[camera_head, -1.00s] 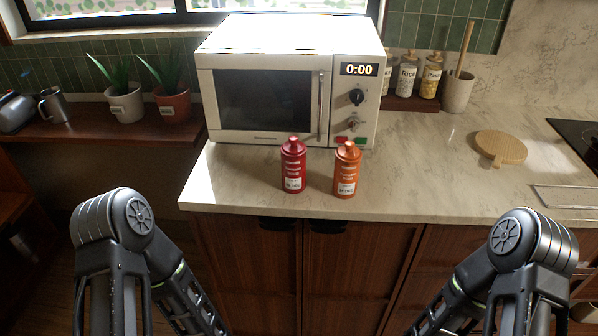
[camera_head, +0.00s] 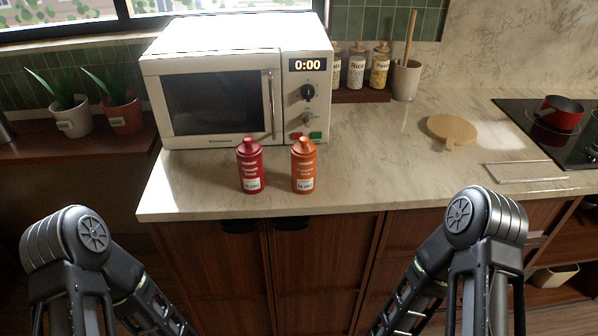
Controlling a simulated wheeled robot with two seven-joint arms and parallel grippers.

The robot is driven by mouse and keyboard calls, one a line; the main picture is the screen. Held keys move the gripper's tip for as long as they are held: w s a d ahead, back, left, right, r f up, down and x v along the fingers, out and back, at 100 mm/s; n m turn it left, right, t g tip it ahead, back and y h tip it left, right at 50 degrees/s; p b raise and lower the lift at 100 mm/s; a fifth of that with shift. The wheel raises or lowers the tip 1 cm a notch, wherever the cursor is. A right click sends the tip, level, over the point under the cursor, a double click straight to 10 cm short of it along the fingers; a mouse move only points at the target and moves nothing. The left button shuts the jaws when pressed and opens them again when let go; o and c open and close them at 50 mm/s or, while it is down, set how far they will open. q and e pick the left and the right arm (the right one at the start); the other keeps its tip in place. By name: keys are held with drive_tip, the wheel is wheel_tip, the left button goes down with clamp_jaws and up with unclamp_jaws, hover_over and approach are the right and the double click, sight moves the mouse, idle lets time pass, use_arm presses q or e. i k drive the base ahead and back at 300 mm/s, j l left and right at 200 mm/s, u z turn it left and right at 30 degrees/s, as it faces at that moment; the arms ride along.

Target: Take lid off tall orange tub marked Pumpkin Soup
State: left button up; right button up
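A tall orange tub (camera_head: 304,168) with a white label stands upright on the counter in front of the microwave. Its orange lid (camera_head: 304,146) is on top. The label print is too small to read. A similar red tub (camera_head: 250,168) with a lid stands just to its left. My two arms come in at the lower left and lower right, below the counter edge. Both grippers are outside the picture, and neither arm touches a tub.
A white microwave (camera_head: 236,84) stands close behind the tubs. A round wooden board (camera_head: 452,130), a cooktop (camera_head: 540,135) with a red pot (camera_head: 560,112), and a utensil crock (camera_head: 406,80) are to the right. The counter (camera_head: 370,170) right of the orange tub is clear.

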sight(304, 147)
drive_tip(key=l+u, duration=0.1)
drive_tip(key=u, duration=0.3)
drive_tip(key=l+u, duration=0.15)
drive_tip(key=u, duration=0.3)
drive_tip(key=l+u, duration=0.1)
drive_tip(key=u, duration=0.3)
drive_tip(key=k+u, duration=0.1)
drive_tip(key=u, duration=0.35)
drive_tip(key=k+l+u, duration=0.75)
drive_tip(key=k, duration=0.2)
drive_tip(key=k+l, duration=0.2)
drive_tip(key=k, duration=0.1)
